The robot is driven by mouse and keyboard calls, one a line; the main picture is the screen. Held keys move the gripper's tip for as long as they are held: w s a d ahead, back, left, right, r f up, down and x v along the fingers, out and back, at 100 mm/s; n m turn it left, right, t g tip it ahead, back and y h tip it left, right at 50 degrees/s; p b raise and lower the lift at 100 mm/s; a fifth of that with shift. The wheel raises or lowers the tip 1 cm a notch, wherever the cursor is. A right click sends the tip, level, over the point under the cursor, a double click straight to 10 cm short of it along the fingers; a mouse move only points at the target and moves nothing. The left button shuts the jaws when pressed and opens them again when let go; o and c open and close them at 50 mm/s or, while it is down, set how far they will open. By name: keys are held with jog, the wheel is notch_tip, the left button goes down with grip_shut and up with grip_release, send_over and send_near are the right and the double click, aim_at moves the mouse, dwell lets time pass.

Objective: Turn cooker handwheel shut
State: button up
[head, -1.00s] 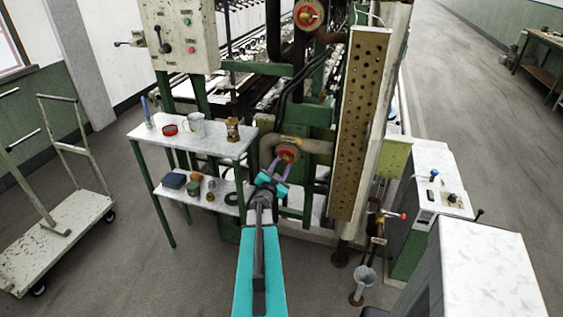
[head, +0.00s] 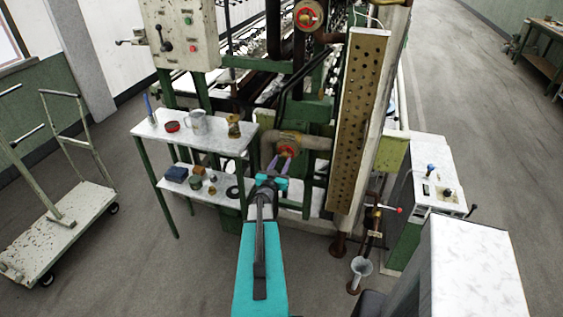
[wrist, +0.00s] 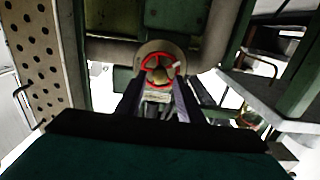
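A red handwheel (head: 286,148) with a brass-coloured centre sits on a pale horizontal pipe at the front of the green machine. It also shows in the wrist view (wrist: 162,65), upper middle, facing me. My gripper (head: 279,163) is just below and in front of this wheel in the head view. In the wrist view, its two dark fingers (wrist: 158,88) stand apart, pointing at the wheel's lower left and right sides. Nothing is held between them. I cannot tell whether the fingertips touch the rim. A second red handwheel (head: 308,15) is higher up on a dark pipe.
A two-level shelf table (head: 190,139) with a mug, a brass pot and small items stands left of my gripper. A perforated panel (head: 356,120) rises to the right. A flatbed cart (head: 70,225) is at far left. Floor between cart and shelf is clear.

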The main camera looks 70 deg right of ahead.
aim_at(284, 157)
jog(key=shift+d, duration=0.1)
jog(key=shift+w+d, duration=0.1)
jog(key=shift+d, duration=1.3)
grip_shut()
jog(key=shift+b, duration=0.45)
jog(key=shift+f, duration=0.1)
